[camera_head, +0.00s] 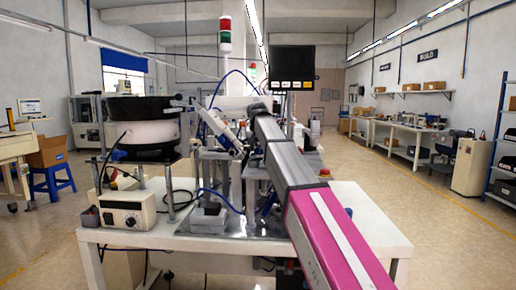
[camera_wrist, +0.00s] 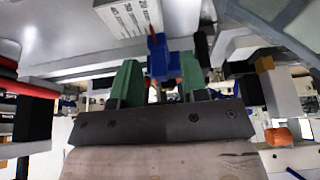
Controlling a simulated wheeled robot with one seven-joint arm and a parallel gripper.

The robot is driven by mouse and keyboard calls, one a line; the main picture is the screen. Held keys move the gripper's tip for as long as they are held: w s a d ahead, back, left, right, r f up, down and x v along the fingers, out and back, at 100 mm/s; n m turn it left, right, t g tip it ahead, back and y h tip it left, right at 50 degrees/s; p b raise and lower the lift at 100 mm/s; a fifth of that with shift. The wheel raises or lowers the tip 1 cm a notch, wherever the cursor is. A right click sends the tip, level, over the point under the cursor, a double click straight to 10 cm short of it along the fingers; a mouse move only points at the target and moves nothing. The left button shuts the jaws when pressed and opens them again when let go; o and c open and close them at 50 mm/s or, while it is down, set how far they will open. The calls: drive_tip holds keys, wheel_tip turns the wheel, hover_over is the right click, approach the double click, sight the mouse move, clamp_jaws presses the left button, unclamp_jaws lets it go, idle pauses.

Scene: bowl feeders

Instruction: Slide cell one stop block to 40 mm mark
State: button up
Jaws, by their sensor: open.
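In the wrist view, a blue stop block (camera_wrist: 157,58) with a thin red pointer (camera_wrist: 154,36) sits by a white scale plate (camera_wrist: 130,18) carrying dark marks and numbers. The numbers are too small and tilted to read surely, so the block's exact mark cannot be told. My gripper (camera_wrist: 158,80) is open, with one green finger on each side of the blue block. Gaps show between the fingers and the block; contact is not visible. In the head view, my arm covers the gripper, and the block cannot be made out.
In the head view, a black bowl feeder (camera_head: 138,106) stands at the left of the white table (camera_head: 180,240), with a control box (camera_head: 127,211) in front. A signal tower (camera_head: 225,45) and dark monitor (camera_head: 292,66) rise behind. Bare tabletop (camera_head: 368,228) shows at the right.

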clamp_jaws()
drive_tip(key=shift+d, duration=1.05)
unclamp_jaws()
drive_tip(key=v, duration=1)
drive_tip(key=shift+s+r, duration=0.25)
drive_tip(key=shift+r, duration=0.05)
drive_tip(key=shift+s, duration=0.1)
